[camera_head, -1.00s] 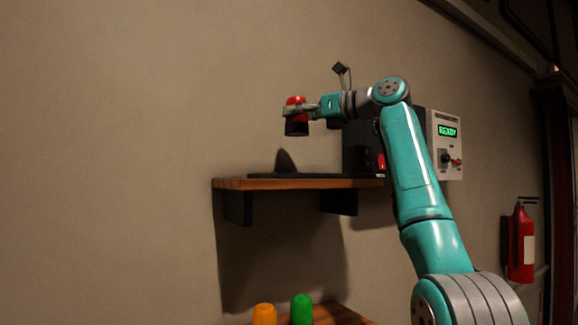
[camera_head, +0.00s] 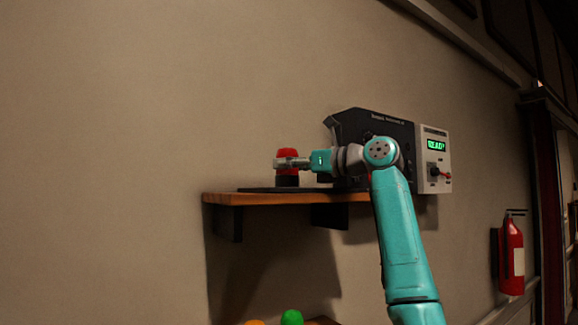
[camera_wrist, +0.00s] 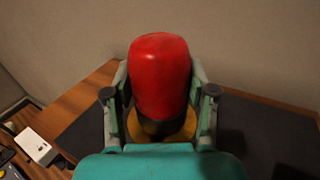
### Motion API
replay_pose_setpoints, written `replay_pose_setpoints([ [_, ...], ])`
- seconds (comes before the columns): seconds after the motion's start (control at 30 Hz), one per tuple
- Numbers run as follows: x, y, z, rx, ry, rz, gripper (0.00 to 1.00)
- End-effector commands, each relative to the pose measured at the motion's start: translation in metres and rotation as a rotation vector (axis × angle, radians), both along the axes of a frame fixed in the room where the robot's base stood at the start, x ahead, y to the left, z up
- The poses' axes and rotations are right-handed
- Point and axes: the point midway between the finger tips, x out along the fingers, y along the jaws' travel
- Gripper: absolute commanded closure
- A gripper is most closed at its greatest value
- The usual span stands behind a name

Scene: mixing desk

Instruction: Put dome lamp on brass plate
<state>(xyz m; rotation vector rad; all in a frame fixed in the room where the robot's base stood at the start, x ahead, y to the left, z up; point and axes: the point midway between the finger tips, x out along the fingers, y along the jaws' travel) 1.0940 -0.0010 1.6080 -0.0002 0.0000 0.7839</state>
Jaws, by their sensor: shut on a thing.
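The dome lamp (camera_head: 288,154) has a red dome on a dark base and stands upright at the shelf. My gripper (camera_head: 290,163) is shut on it from the side. In the wrist view the red dome (camera_wrist: 160,75) sits between both fingers (camera_wrist: 158,105). A brass-coloured round surface (camera_wrist: 150,128), which looks like the brass plate, shows under the lamp; most of it is hidden by the lamp and gripper. The lamp's base is at the level of the shelf top; I cannot tell for sure whether it touches the plate.
The wooden shelf (camera_head: 222,199) carries a dark mat (camera_wrist: 95,128). A dark machine with a READY panel (camera_head: 436,146) stands right of the gripper. Green (camera_head: 291,317) and orange (camera_head: 254,322) domes are below. A fire extinguisher (camera_head: 511,255) hangs at right.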

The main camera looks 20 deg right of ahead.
Motion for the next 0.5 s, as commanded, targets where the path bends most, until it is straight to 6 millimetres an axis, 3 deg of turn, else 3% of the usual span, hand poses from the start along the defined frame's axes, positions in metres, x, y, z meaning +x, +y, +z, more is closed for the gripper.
replay_pose_setpoints([
  [0.2, 0.0002, -0.0001, -0.0032, 0.001, 0.001, 0.000, 0.94],
  [0.23, 0.0004, -0.0001, -0.0031, 0.001, 0.001, 0.000, 0.36],
  [0.3, 0.0004, -0.0001, -0.0029, 0.001, 0.001, 0.000, 0.19],
  [0.5, 0.0002, -0.0001, -0.0027, 0.001, 0.001, 0.000, 0.19],
])
